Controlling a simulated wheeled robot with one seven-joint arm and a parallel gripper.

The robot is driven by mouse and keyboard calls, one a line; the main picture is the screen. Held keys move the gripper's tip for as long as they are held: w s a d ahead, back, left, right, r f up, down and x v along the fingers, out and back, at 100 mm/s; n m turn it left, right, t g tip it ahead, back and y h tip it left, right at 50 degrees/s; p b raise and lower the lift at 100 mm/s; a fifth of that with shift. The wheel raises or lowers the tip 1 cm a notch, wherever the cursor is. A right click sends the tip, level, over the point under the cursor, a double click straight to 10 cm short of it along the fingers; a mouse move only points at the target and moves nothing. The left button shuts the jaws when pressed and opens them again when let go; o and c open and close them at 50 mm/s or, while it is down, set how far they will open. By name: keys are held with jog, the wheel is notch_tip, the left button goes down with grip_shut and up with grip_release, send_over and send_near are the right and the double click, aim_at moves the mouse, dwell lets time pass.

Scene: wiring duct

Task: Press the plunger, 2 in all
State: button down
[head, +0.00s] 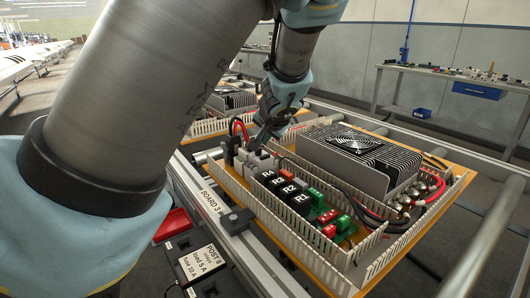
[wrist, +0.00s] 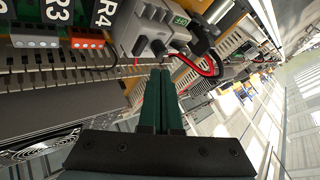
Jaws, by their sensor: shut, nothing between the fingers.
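A grey device (wrist: 165,30) with a rounded knob-like part and a small green label shows at the top of the wrist view. I cannot tell for certain whether this part is the plunger. My gripper (wrist: 165,72) has its two green fingers closed together, with nothing between them. The tips appear just below the grey device in the wrist view; I cannot tell whether they touch it. In the head view my gripper (head: 258,143) reaches down at the back left of the wiring board (head: 345,283), among grey blocks (head: 262,161), and hides part of them.
Black relays (head: 283,186) and slotted white ducts (head: 292,226) surround the working area. A finned heatsink with a fan (head: 358,150) stands to the right. A labelled black box (head: 200,268) and red bin (head: 172,225) sit front left.

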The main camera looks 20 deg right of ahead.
notch_tip(320, 180, up, 3)
jog(key=shift+p, duration=0.85)
jog(key=w+a+f+n+g+y+p, duration=0.1)
jog(key=a+f+n+g, duration=0.15)
jog(key=a, duration=0.75)
jog(key=a+f+n+g+y+p, duration=0.1)
jog(key=a+f+n+g+y, duration=0.15)
jog(key=a, duration=0.85)
jog(key=s+a+r+n+g+h+p, duration=0.1)
jog(key=s+a+r+n, duration=0.1)
jog(key=s+a, duration=0.3)
jog(key=s+a+r+n+g+p, duration=0.1)
jog(key=s+a+r+n, duration=0.1)
jog(key=s+a, duration=0.4)
jog(key=a+n, duration=0.1)
jog(key=a, duration=0.3)
jog(key=shift+h, duration=0.35)
jog(key=c, duration=1.5)
grip_release()
jog(key=shift+w, duration=0.1)
